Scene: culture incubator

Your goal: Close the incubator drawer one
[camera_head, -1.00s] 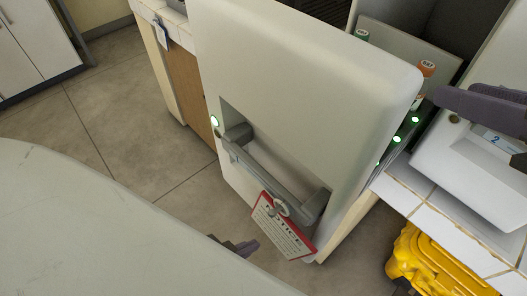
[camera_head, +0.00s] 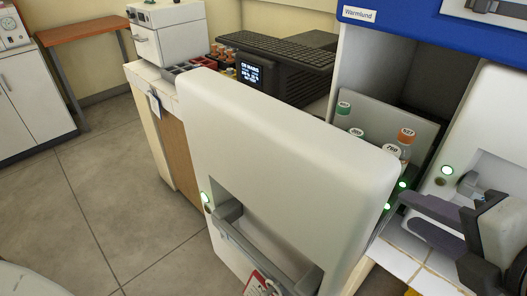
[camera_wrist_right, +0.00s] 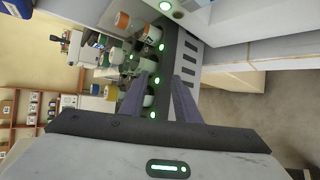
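The incubator (camera_head: 420,28) has a blue top labelled Warmlund. One white drawer (camera_head: 290,150) stands pulled out from it, with a grey bar handle (camera_head: 245,250) and a red-edged tag (camera_head: 262,284) on its front. I cannot read a number on this drawer. Behind its front are an orange-capped bottle (camera_head: 405,136) and green-capped bottles (camera_head: 343,109). My right gripper (camera_head: 407,212) is beside the drawer's right side, fingers apart. In the right wrist view its two purple fingers (camera_wrist_right: 161,90) are spread over the dark side rail with green lights; contact is unclear. My left gripper is out of view.
A second white drawer front (camera_head: 478,110) is at the right, beside my right gripper. A white-tiled ledge (camera_head: 405,262) lies below. A dark device with a screen (camera_head: 285,65) and a white machine (camera_head: 170,35) stand behind. The floor (camera_head: 110,190) at left is clear.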

